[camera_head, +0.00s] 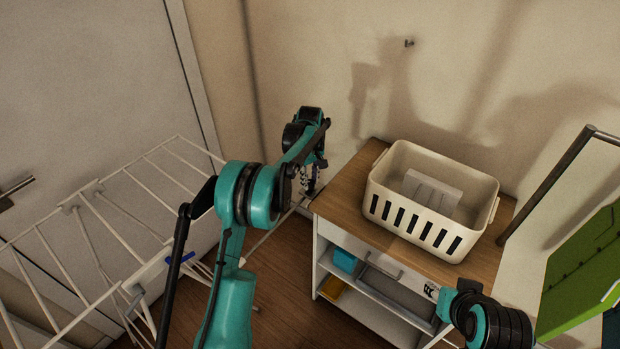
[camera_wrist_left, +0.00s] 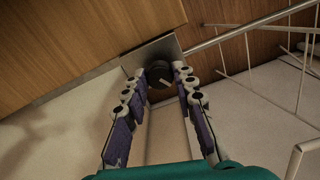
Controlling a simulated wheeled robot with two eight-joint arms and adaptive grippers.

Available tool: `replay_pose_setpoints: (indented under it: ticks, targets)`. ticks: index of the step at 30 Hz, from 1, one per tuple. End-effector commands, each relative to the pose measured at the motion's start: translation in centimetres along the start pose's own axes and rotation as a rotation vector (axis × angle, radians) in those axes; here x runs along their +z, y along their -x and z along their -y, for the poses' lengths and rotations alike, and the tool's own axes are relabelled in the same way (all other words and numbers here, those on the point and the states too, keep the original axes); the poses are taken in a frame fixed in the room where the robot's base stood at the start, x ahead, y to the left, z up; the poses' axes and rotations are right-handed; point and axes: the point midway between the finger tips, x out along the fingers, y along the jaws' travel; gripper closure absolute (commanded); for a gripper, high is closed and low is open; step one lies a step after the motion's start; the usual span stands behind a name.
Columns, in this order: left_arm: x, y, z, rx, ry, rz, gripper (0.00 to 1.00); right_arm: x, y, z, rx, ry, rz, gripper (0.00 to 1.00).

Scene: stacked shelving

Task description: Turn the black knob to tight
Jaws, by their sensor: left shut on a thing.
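The black knob (camera_wrist_left: 159,74) shows in the left wrist view, mounted by a grey metal plate (camera_wrist_left: 150,52) at the end of a metal bar. It is round and dark, with a pale mark on its face. My left gripper (camera_wrist_left: 160,79) is shut on the knob, one finger at each side. In the head view my left gripper (camera_head: 311,186) points down between the drying rack and the wooden cabinet top. The knob cannot be made out there. My right arm shows at the lower right, but I cannot make out its gripper.
A white wire rack (camera_head: 125,205) stands at the left. A cabinet with a wooden top (camera_head: 345,205) carries a cream slotted basket (camera_head: 385,180) with a pale box (camera_head: 432,190) inside. A green panel (camera_head: 585,270) is at the right. Wooden floor (camera_head: 280,270) shows between rack and cabinet.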

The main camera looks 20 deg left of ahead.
Motion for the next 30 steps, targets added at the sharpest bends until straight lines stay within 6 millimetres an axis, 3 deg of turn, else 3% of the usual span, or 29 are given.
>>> replay_pose_setpoints:
  ticks: [15, 30]
  targets:
    - [-0.02, 0.03, -0.01, 0.000, -0.428, 0.000, 1.00, -0.43, 0.60, 0.00, 0.000, 0.000, 0.000, 0.61]
    - [-0.02, -0.01, -0.01, 0.000, -0.586, 0.000, 1.00, -0.53, 0.74, 0.00, 0.000, 0.000, 0.000, 0.61]
